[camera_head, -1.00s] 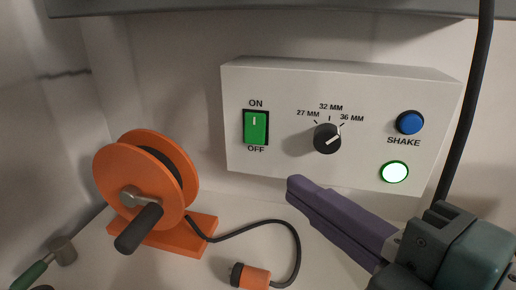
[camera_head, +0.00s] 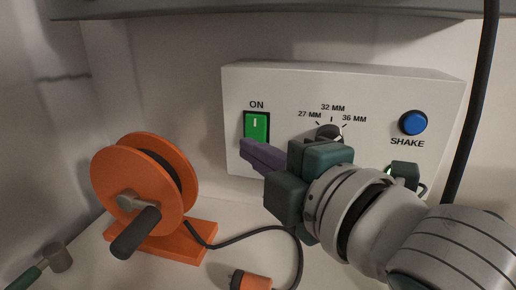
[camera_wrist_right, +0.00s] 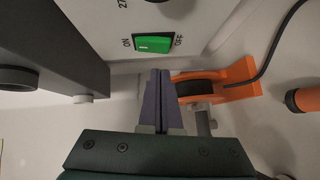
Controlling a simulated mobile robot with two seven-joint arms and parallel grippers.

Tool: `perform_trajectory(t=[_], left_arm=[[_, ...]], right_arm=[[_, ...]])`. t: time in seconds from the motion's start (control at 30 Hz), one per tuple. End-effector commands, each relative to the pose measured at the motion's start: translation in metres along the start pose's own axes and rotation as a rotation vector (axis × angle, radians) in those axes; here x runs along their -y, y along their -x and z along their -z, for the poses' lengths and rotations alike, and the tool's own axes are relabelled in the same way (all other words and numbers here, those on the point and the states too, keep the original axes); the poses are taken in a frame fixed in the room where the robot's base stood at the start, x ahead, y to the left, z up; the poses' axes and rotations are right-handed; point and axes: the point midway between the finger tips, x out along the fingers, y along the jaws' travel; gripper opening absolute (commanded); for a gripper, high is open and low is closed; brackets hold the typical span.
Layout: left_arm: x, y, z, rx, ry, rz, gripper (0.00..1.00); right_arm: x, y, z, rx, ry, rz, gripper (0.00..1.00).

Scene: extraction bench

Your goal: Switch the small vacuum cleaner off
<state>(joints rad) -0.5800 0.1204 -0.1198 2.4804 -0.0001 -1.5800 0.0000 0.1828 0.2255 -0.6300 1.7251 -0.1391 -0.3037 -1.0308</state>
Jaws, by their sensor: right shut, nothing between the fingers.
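The white control box (camera_head: 368,85) of the vacuum cleaner stands against the back wall. Its green rocker switch (camera_head: 256,124) is on the left, with ON above it; the OFF label is hidden behind my right gripper. My right gripper (camera_head: 246,148) is shut and empty, its purple fingertips in front of the switch's lower end. I cannot tell whether they touch it. In the right wrist view the switch (camera_wrist_right: 153,44) shows just beyond the fingertips (camera_wrist_right: 161,73). My left gripper is not in view.
The dial knob (camera_head: 329,131) is partly hidden by my gripper. A black cable (camera_head: 470,100) hangs at right.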

Motion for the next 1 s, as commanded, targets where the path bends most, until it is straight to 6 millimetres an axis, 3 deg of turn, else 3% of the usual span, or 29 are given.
perform_trajectory(t=[0.23, 0.6, 0.8, 1.0], left_arm=[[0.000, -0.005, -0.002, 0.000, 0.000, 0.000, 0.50], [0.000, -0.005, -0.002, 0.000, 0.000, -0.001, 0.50], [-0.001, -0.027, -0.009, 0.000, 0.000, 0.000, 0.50], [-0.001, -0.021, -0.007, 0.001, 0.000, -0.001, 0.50]], right_arm=[[0.000, -0.015, -0.016, 0.000, 0.001, 0.000, 0.00], [0.000, -0.016, -0.017, 0.000, 0.001, -0.001, 0.00], [0.007, -0.022, -0.023, 0.001, 0.060, -0.063, 0.00], [0.002, -0.021, -0.022, 0.001, 0.057, -0.059, 0.00]])
